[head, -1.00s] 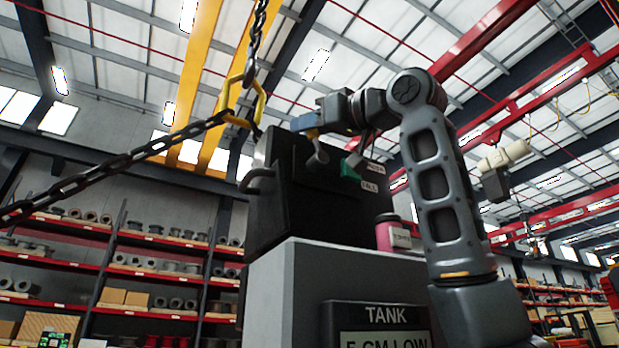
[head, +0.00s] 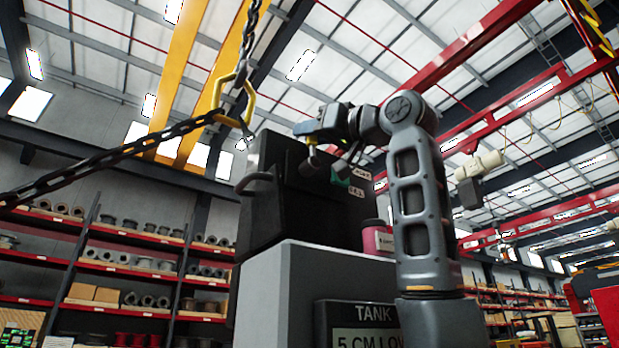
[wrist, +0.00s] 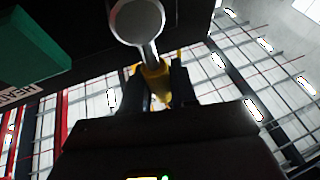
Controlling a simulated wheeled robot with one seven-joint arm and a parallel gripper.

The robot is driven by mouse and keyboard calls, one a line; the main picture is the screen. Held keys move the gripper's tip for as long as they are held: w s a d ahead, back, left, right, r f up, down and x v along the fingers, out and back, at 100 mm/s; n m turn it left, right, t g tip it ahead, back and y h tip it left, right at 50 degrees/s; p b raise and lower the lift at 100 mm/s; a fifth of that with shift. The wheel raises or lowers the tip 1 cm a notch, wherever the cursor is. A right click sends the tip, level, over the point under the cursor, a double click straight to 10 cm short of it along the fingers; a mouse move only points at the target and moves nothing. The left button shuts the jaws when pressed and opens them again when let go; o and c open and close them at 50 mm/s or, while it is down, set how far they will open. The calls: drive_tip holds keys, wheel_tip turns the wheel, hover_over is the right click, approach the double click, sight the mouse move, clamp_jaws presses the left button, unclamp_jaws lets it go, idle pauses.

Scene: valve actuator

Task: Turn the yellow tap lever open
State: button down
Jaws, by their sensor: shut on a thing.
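In the wrist view, the yellow tap lever (wrist: 156,84) extends from a round grey fitting (wrist: 137,20) down between the two dark fingers of my gripper (wrist: 158,90). The fingers are shut on it, one on each side. In the head view, my gripper (head: 308,129) is at the upper front of a black box-shaped unit (head: 285,205). A grey rounded part (head: 312,160) hangs just below it. The lever is too small and covered there to make out.
The black unit stands on a grey tank (head: 300,285) with a tank sign (head: 375,316). A pink container (head: 376,241) stands beside my arm. A chain (head: 120,160) slants across the left to a yellow hook (head: 232,103). A green block (wrist: 35,48) is close in the wrist view.

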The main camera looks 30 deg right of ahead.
drive_tip(key=c, duration=1.3)
unclamp_jaws()
drive_tip(key=shift+o, duration=0.2)
drive_tip(key=b+v, duration=0.2)
drive_tip(key=v, duration=0.6)
drive_tip(key=shift+d, duration=0.1)
